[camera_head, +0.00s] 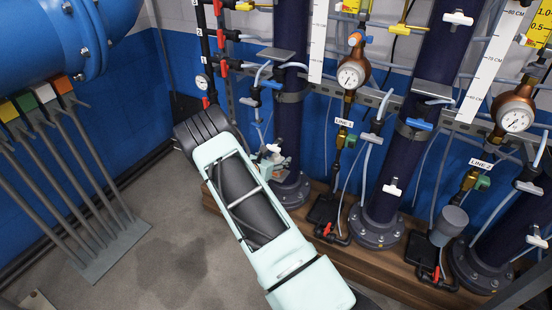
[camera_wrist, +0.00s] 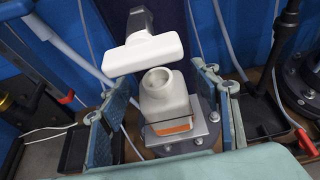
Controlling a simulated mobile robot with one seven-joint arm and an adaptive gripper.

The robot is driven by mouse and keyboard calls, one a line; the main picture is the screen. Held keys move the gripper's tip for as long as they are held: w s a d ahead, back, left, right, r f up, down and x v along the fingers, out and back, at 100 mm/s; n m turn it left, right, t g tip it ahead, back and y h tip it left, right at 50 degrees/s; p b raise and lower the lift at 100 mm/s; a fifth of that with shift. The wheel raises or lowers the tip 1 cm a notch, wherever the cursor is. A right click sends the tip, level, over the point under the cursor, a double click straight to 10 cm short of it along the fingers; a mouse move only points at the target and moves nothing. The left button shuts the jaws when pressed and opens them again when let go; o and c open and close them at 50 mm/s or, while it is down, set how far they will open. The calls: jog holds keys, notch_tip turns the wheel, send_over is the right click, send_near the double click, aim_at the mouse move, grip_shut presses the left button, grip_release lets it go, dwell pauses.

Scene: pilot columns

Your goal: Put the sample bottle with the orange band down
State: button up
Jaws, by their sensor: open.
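The sample bottle (camera_wrist: 165,98) is off-white with an open round mouth and an orange band (camera_wrist: 174,127) low on its body. In the wrist view it stands upright, apparently on a small grey metal plate (camera_wrist: 205,133). My gripper (camera_wrist: 166,88) is open, with one blue-grey finger on each side of the bottle and a visible gap on both sides. In the head view my gripper (camera_head: 272,163) is beside the base of the left dark column, largely hidden by my arm, and the bottle cannot be made out clearly there.
A white T-shaped tap handle (camera_wrist: 143,54) is close behind the bottle. Black trays (camera_wrist: 88,148) lie to the left and right. Dark columns (camera_head: 398,165) with gauges, hoses and valves stand on a wooden plinth (camera_head: 325,213).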

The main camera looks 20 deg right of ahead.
jog(key=shift+r, duration=0.1)
jog(key=shift+r+p, duration=0.2)
jog(key=shift+p, duration=0.1)
jog(key=p+v, duration=0.3)
jog(key=v, duration=0.9)
jog(key=shift+f, duration=0.1)
